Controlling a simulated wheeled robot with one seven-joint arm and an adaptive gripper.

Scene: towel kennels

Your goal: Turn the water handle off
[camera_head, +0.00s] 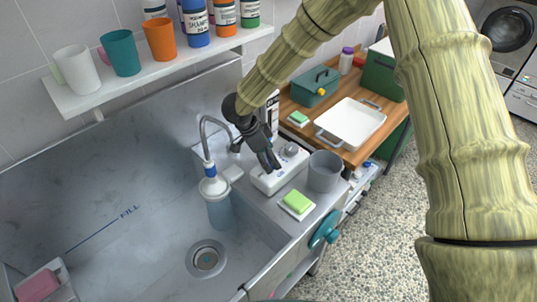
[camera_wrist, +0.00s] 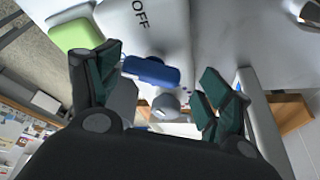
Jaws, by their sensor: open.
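A blue handle (camera_wrist: 152,72) sits on a white box with the black word OFF, in the wrist view. The white box (camera_head: 266,183) stands on the counter right of the sink in the head view, with my arm's end partly over it. My gripper (camera_wrist: 158,76) is open, its dark green-tipped fingers on either side of the blue handle; contact cannot be told. In the head view my gripper (camera_head: 271,160) is just above the box, and the handle is hidden.
A lime sponge (camera_head: 297,201) and a grey cup (camera_head: 325,171) stand close to the box. The metal sink (camera_head: 120,190) lies left. A white tray (camera_head: 351,122) is on the wooden table behind.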

